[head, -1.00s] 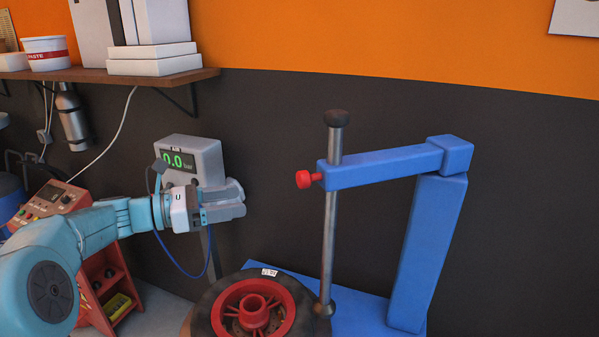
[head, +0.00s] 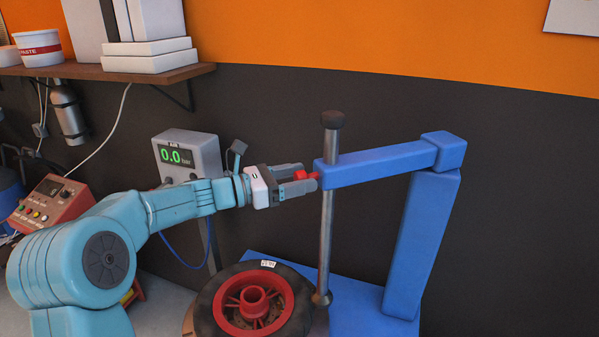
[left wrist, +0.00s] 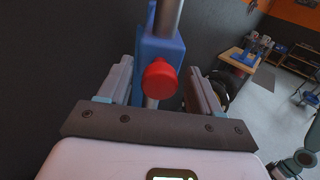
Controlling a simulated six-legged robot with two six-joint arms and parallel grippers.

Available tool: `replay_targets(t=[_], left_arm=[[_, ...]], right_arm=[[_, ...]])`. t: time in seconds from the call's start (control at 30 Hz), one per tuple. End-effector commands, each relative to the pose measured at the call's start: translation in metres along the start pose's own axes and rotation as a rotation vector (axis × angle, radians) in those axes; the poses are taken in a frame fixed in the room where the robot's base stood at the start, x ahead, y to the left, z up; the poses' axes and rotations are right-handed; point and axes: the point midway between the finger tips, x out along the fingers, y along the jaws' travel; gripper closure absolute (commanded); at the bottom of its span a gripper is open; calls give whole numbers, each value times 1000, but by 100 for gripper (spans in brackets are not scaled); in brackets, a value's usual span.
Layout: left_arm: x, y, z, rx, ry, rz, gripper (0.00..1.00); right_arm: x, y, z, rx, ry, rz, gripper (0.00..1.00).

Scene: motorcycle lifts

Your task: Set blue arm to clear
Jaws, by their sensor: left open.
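The blue arm (head: 380,163) reaches left from the top of a blue post (head: 421,245), and a vertical grey rod (head: 326,225) passes through its free end. A red knob (head: 312,175) sticks out of that end; it also shows in the left wrist view (left wrist: 159,80). My left gripper (head: 302,180) is open, with its fingers on either side of the red knob. In the left wrist view the knob lies between the fingers, with a visible gap on each side. My right gripper is not in view.
A wheel with a red rim (head: 254,301) and black tyre lies below the arm. A grey gauge box (head: 188,156) reading 0.0 stands behind my left arm. A wall shelf (head: 120,78) holds white boxes. Dark wall is clear right of the post.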

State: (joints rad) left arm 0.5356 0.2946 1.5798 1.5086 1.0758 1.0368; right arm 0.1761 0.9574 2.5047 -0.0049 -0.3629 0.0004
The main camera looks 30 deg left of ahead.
Motion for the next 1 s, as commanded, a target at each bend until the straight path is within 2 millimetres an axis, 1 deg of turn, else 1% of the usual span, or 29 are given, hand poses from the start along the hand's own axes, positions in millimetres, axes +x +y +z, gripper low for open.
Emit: replay_targets(t=[0.1, 0.37, 0.4, 0.47, 0.5, 0.57, 1.0], left_arm=[[6, 0, 0, 1, 0, 0, 36], [6, 1, 0, 0, 0, 1, 36], [6, 1, 0, 0, 0, 1, 49], [6, 1, 0, 0, 0, 1, 68], [6, 1, 0, 0, 0, 1, 81], [6, 1, 0, 0, 0, 1, 100], [7, -3, 0, 1, -2, 12, 100]], right_arm=[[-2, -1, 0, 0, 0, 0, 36], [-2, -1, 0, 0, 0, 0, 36], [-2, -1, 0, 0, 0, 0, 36], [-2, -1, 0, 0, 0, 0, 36], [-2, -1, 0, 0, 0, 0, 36], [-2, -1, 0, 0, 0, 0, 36], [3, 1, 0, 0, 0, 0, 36]])
